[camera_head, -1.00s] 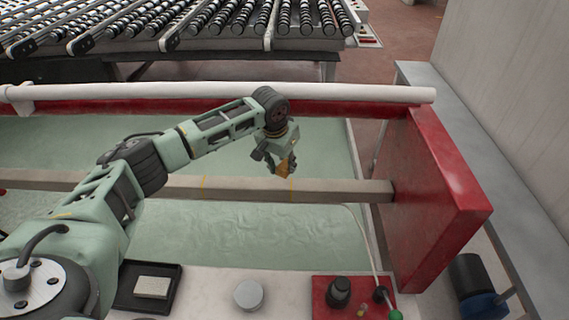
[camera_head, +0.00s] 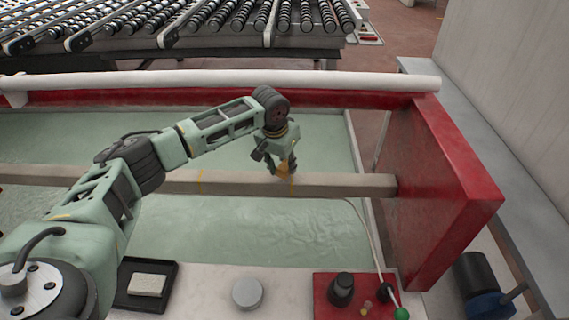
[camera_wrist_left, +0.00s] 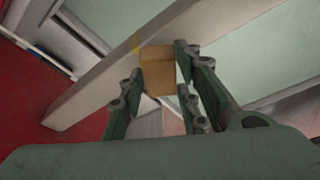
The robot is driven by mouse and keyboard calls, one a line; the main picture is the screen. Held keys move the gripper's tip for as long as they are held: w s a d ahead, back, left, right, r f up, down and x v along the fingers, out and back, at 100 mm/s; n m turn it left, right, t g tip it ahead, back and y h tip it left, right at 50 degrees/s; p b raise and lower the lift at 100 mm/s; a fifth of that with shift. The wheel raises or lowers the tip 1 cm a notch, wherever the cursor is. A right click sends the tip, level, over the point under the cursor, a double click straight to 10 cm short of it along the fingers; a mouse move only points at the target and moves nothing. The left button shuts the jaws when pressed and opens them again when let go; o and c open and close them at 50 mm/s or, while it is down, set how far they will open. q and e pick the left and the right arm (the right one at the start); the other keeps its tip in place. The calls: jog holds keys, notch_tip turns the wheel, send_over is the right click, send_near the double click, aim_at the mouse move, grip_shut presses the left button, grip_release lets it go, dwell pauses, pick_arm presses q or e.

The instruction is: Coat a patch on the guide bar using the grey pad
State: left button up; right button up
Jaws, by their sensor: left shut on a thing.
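The guide bar (camera_head: 340,186) is a long beige bar across the middle of the head view, with thin yellow marks on it. My left gripper (camera_head: 281,168) is shut on an orange-tan block (camera_wrist_left: 157,76), which looks tan rather than grey. The block is at the bar's near-right part, close to a yellow mark; in the wrist view the bar (camera_wrist_left: 95,88) runs right behind it. I cannot tell whether they touch. A pale grey-white pad (camera_head: 147,284) lies in a black tray (camera_head: 170,289) at the lower left. My right gripper is not in view.
A white pipe (camera_head: 350,80) runs behind the bar, and a red end panel (camera_head: 445,190) stands at the right. A round grey lid (camera_head: 247,293) and a red control box (camera_head: 325,290) with knobs sit on the front ledge. Pale green surface lies either side of the bar.

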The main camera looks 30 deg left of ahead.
pick_arm(q)
jog(key=shift+f, duration=1)
